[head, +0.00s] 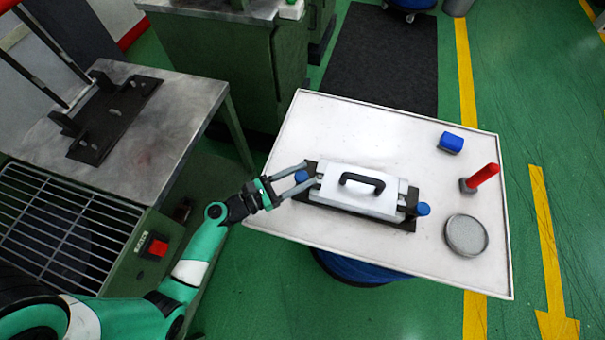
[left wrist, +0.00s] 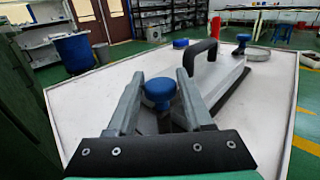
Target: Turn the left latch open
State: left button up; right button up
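The mould (head: 359,191) is a white-grey block with a black handle (head: 362,182) on a dark base plate, lying on the white tray table. Its left latch has a round blue knob (head: 301,176), which also shows in the left wrist view (left wrist: 160,90). The right latch has a similar blue knob (head: 423,209). My left gripper (head: 311,173) is at the mould's left end, its fingers open on either side of the left knob. In the left wrist view its fingers (left wrist: 159,76) straddle the knob, with gaps visible. My right gripper is not in view.
On the table's right side are a blue block (head: 451,142), a red-handled tool (head: 481,178) and a round grey dish (head: 466,236). The white table top (head: 330,120) is clear behind the mould. A metal bench (head: 185,115) with a black fixture stands at the left.

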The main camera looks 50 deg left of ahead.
pick_arm(q)
grip_shut()
